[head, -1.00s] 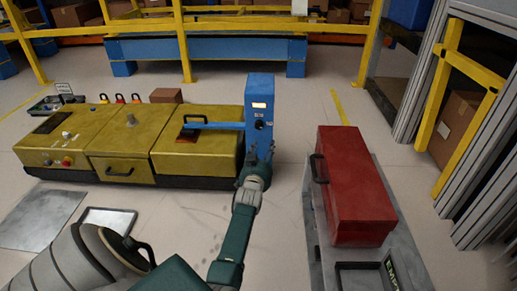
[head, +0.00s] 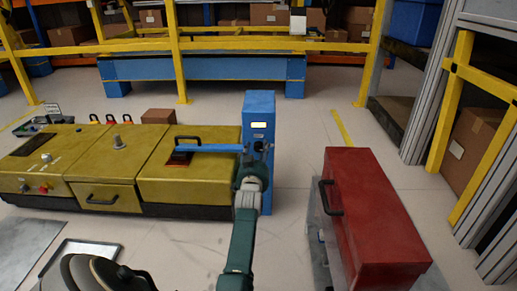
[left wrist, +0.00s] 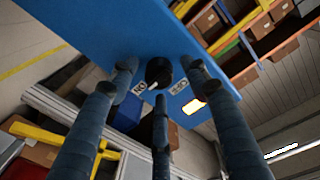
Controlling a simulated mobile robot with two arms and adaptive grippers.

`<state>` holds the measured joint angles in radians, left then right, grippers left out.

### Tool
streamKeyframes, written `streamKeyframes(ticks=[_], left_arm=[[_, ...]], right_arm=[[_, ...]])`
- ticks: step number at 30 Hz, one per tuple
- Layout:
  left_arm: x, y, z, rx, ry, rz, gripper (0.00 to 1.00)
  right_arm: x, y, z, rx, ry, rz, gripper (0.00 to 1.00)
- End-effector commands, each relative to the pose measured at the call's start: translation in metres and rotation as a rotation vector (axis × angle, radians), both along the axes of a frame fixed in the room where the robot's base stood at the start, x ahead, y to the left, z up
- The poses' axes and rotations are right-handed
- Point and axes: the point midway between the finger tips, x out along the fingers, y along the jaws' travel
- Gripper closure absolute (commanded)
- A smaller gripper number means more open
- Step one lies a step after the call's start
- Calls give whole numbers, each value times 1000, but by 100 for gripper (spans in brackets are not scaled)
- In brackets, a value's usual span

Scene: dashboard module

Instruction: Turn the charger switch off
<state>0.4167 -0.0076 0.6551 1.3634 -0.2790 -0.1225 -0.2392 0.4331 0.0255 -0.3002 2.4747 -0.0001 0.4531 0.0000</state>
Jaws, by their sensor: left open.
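The blue charger post (head: 259,115) stands at the right end of the yellow vehicle, with a lit panel near its top. In the left wrist view its black rotary switch (left wrist: 158,71) sits between an ON label (left wrist: 140,88) and an OFF label (left wrist: 179,87). A pale mark on the switch seems to lie on the ON side. My left gripper (head: 254,160) is at the post's front. In the left wrist view my left gripper (left wrist: 160,80) is open, its three fingers spread around the switch; I cannot tell whether they touch it. My right gripper is not in view.
The yellow vehicle (head: 105,165) fills the left, joined to the post by a blue arm (head: 208,148). A red toolbox (head: 370,215) stands on a cart at the right. Yellow railings (head: 230,45) cross the back. Floor shows between post and toolbox.

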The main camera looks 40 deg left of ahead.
Motion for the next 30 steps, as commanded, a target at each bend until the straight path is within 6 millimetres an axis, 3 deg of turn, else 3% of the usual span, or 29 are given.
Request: streamKeyframes(ticks=[10,15,17,30], left_arm=[[0,0,0,0,0,0,55],[0,0,0,0,0,0,89],[0,0,1,1,-1,1,98],[1,0,5,-36,-37,0,98]], right_arm=[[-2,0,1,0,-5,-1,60],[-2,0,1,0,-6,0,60],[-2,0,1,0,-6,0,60],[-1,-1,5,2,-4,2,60]])
